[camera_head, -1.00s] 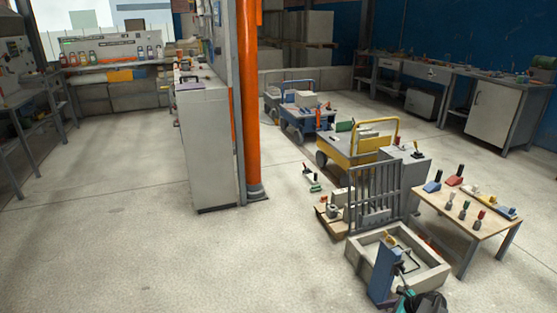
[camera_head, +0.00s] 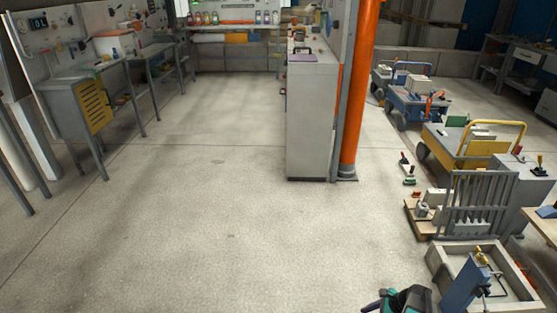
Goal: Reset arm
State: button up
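A dark and teal part of my own arm (camera_head: 405,300) shows at the bottom edge, right of centre, and is mostly cut off. I take it to be the gripper end, but the fingertips cannot be made out. Whether it is open or shut, or holds anything, is hidden. It is in front of the floor, left of a blue upright post (camera_head: 465,284) with a yellow top piece.
A grey barred rack (camera_head: 478,207), a yellow cart (camera_head: 470,148) and a blue cart (camera_head: 415,103) stand to the right. A grey cabinet (camera_head: 309,130) and orange column (camera_head: 361,90) stand mid-view. The left floor is clear.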

jog(key=s+a+n+g+h+p, duration=0.1)
jog(key=s+a+n+g+p, duration=0.3)
jog(key=a, duration=0.6)
jog(key=s+a+n+g, duration=0.1)
jog(key=s+a+n, duration=0.4)
jog(key=a, duration=0.5)
jog(key=s+r+n+g+h+p, duration=0.1)
jog(key=s+r+n+g+h, duration=0.2)
jog(key=s+n, duration=0.9)
jog(key=shift+s+n+h+p, duration=0.15)
jog(key=shift+n+h+p, duration=0.2)
jog(key=shift+n+h, duration=0.6)
jog(key=shift+d+r, duration=0.1)
jog(key=shift+c, duration=0.7)
jog(key=shift+s, duration=0.1)
